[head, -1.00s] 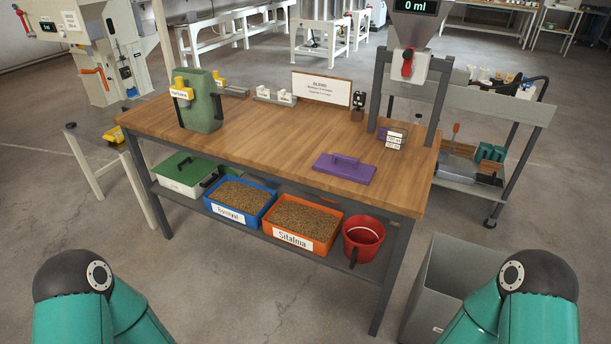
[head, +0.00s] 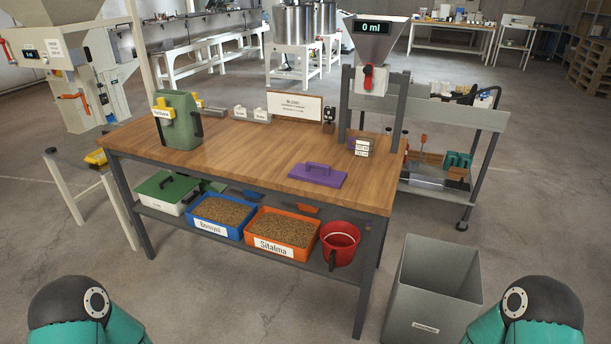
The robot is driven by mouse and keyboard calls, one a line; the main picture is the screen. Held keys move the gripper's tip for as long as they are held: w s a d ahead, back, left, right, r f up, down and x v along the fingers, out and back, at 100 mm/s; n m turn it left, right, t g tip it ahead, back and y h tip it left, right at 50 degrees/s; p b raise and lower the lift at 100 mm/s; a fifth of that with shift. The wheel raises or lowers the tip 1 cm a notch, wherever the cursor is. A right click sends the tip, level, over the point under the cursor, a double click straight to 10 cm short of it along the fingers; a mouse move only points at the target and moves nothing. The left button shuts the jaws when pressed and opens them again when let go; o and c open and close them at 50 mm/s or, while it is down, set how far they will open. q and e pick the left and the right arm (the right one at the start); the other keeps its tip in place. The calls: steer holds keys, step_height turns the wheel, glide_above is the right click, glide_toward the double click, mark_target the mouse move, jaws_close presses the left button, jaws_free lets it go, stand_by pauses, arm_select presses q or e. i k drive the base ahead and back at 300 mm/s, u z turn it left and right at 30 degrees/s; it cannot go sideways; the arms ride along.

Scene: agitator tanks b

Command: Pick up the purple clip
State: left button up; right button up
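A small purple piece (head: 351,143) shows at the back right of the wooden table (head: 245,152), beside a stack of small white labels (head: 362,147). It may be the purple clip, but it is too small to tell. A larger flat purple lid (head: 317,175) with a handle lies nearer the table's front right edge. Neither of my grippers is in view; only teal and dark arm parts show at the bottom corners, well short of the table.
A green canister (head: 179,122) with a yellow clip (head: 163,109) stands at the table's left. A hopper (head: 374,42) stands behind the right end. Below are a blue bin (head: 222,232), an orange bin (head: 283,250) and a red bucket (head: 339,245). A grey bin (head: 433,285) stands on the floor.

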mark_target(314, 173)
steer(key=i, duration=0.45)
steer(key=u, duration=0.4)
steer(key=k, duration=0.45)
steer(key=u, duration=0.65)
steer(key=i, duration=0.25)
steer(key=u, duration=0.6)
steer(key=i, duration=0.95)
steer(key=z, duration=3.35)
steer(key=k, duration=0.1)
steer(key=u, duration=2.2)
